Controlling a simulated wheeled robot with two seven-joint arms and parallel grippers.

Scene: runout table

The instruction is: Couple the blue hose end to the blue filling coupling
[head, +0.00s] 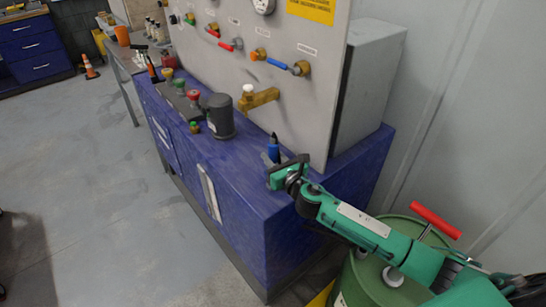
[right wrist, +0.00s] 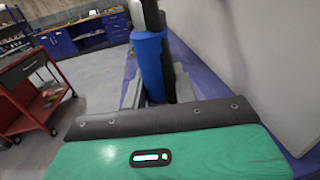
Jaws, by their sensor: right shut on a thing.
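My right gripper (head: 284,166) is shut on the blue hose end (head: 273,152) above the right end of the blue bench. In the right wrist view the blue hose end (right wrist: 152,66) stands roughly upright beyond the dark jaw edge, with a dark upper part; its lower end is hidden. The hose end is apart from the grey panel's fittings. A blue-handled brass fitting (head: 300,68) sits on the right of the panel; whether this is the blue filling coupling I cannot tell. My left gripper is not in view.
The grey panel (head: 325,100) rises from the blue bench (head: 240,180). A dark cylinder (head: 220,115), a brass tap (head: 260,98) and red-topped fittings (head: 193,97) stand left of my gripper. A green drum (head: 365,280) is near my arm. A red cart (right wrist: 35,95) stands left.

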